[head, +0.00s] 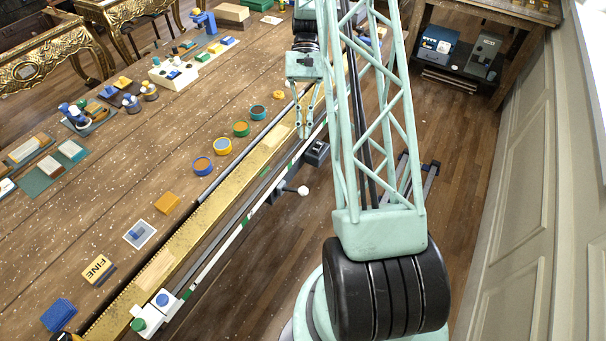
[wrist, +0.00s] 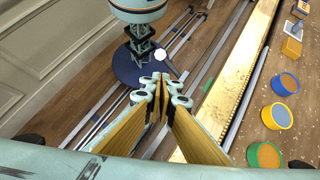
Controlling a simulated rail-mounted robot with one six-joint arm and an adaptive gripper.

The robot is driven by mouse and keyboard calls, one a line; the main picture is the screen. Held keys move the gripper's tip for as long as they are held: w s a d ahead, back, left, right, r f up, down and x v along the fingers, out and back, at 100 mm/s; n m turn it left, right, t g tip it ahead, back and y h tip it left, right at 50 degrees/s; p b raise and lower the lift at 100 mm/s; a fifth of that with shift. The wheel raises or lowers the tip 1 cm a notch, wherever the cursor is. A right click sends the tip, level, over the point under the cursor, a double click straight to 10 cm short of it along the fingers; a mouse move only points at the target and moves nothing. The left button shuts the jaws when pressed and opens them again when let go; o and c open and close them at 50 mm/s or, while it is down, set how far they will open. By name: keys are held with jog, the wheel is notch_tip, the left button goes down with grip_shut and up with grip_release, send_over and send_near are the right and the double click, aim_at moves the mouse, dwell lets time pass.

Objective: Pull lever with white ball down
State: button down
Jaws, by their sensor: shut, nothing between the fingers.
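The lever's white ball (head: 303,190) sits at the end of a short dark arm that sticks out from the side of the gilt console rail. In the wrist view the white ball (wrist: 160,54) shows just beyond my fingertips, in front of my own base. My gripper (head: 303,132) is shut and empty, with its fingers pointing down near the rail. In the wrist view my gripper (wrist: 161,88) has its fingertips close together, apart from the ball in the picture. The lever's pivot is small and hard to make out.
The gilt rail (head: 165,268) runs along the table edge. Several round coloured cups, including a yellow-rimmed one (head: 222,146), stand on the wooden table (head: 100,190) beside it. A green and blue button block (head: 155,310) is at the near end.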

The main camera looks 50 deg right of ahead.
jog(key=shift+s+d+f, duration=0.1)
jog(key=shift+s+f, duration=0.1)
jog(key=shift+f, duration=0.1)
jog(key=shift+f, duration=0.1)
dwell(0.3)
jog(key=p, duration=0.1)
send_near(293, 190)
jog(key=s+f, duration=0.2)
jog(key=s, duration=0.2)
jog(key=shift+s+a+f+p, duration=0.35)
jog(key=shift+s+f, duration=0.25)
